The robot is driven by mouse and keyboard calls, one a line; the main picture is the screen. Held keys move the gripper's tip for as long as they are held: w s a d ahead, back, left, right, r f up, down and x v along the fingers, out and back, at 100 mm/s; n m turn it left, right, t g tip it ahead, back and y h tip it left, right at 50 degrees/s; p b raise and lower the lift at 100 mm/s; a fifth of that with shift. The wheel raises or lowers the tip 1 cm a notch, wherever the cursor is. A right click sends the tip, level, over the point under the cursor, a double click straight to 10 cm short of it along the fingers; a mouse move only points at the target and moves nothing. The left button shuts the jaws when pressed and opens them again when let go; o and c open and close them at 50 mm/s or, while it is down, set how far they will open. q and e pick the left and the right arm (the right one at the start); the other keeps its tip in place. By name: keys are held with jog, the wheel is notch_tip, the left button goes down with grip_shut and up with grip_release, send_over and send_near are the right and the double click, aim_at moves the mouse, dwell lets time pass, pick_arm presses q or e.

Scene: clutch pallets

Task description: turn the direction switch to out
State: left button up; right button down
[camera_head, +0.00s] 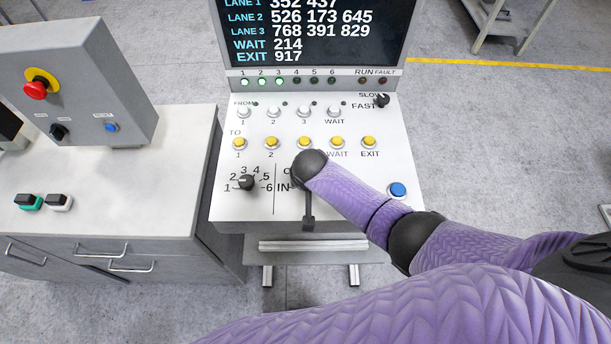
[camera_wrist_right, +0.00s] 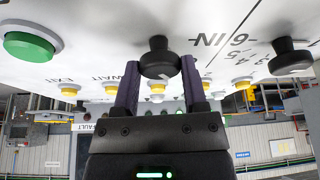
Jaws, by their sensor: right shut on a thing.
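The direction switch (camera_wrist_right: 158,52) is a black knob on the white panel, seen in the right wrist view beside the IN label. My right gripper (camera_wrist_right: 160,68) has its two fingers on opposite sides of this knob and is shut on it. In the head view my right arm reaches in from the right, and its black wrist (camera_head: 309,167) covers the switch and most of the OUT label. The IN label shows just left of the wrist. The knob's pointer is hidden, so its setting cannot be told. My left gripper is not in view.
A lane knob (camera_head: 246,183) numbered 1 to 6 stands left of the switch. A speed knob (camera_head: 382,100) is at upper right. A display (camera_head: 310,35) rises behind.

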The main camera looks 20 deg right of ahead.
dwell(0.3)
jog(key=shift+c, duration=0.7)
grip_release()
jog(key=shift+r, duration=0.1)
jog(key=p+v, duration=0.4)
jog(key=v, duration=0.5)
jog(key=shift+r+p, duration=0.3)
jog(key=shift+r, duration=0.1)
jog(key=shift+s+a, duration=0.1)
jog(key=shift+s, duration=0.1)
